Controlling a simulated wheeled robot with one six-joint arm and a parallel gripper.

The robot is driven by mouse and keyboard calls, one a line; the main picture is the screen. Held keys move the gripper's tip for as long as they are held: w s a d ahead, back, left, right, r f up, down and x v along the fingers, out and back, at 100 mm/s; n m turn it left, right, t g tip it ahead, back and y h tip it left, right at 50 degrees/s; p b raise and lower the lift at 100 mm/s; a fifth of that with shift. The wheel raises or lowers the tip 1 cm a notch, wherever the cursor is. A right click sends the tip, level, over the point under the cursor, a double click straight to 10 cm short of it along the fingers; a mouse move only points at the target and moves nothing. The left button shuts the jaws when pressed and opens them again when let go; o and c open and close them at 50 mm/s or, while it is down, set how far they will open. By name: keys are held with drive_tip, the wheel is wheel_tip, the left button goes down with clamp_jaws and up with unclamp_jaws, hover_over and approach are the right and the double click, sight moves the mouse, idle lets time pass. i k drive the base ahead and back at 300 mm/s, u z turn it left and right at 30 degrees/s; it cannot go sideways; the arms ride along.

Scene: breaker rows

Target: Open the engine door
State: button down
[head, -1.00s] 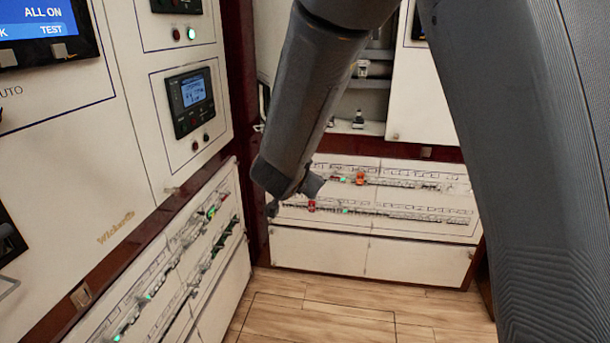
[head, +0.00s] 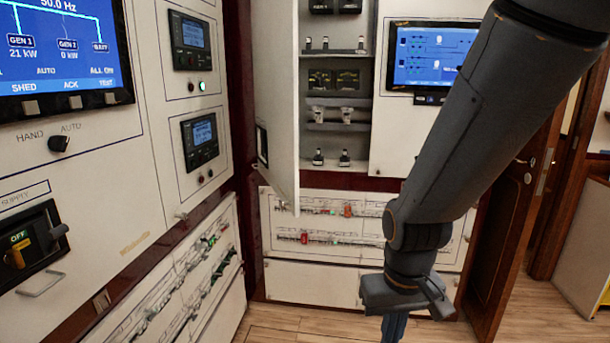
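A brown wooden door (head: 512,205) with a small handle stands at the right. Its edge with a metal plate faces me, and it looks ajar beside its frame. No label marks it as the engine door. My gripper (head: 405,300) hangs low in front of the far breaker panel, left of the wooden door and apart from its handle. Its fingers are not clear, so I cannot tell if it is open or shut.
A white cabinet door (head: 274,100) hangs open at the back, showing shelves of devices. Breaker rows (head: 325,228) line the far wall and a left panel (head: 195,262). A control panel with a screen (head: 62,55) stands close at left. Wood floor (head: 275,325) lies in front.

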sight(274, 23)
drive_tip(key=z, duration=0.55)
drive_tip(key=i, duration=0.95)
drive_tip(key=u, duration=0.05)
